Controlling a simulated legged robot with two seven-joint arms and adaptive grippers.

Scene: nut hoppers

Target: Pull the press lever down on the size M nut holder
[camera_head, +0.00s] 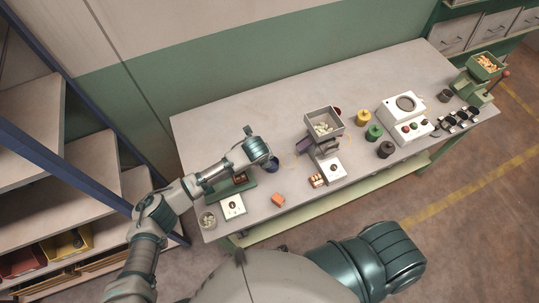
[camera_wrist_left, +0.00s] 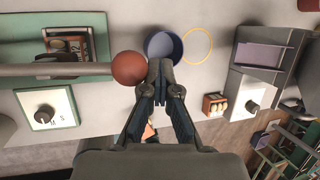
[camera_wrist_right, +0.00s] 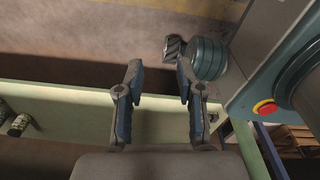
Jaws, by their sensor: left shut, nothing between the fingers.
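A green-based nut holder (camera_head: 235,192) stands at the left end of the table, partly hidden by my left arm. Its green base (camera_wrist_left: 98,22) is at the upper left of the left wrist view. A grey lever rod (camera_wrist_left: 55,70) crosses that view and ends in a red-brown ball knob (camera_wrist_left: 129,68). My left gripper (camera_wrist_left: 160,72) is shut and empty, just right of the knob; whether they touch is unclear. My right gripper (camera_wrist_right: 158,72) is open and empty.
A blue cup (camera_wrist_left: 163,47) and yellow ring (camera_wrist_left: 197,46) lie beyond my left fingertips. Another hopper (camera_head: 323,122) stands mid-table and a green one (camera_head: 483,70) at the far right. An orange block (camera_head: 278,200) is near the front edge. The back of the table is clear.

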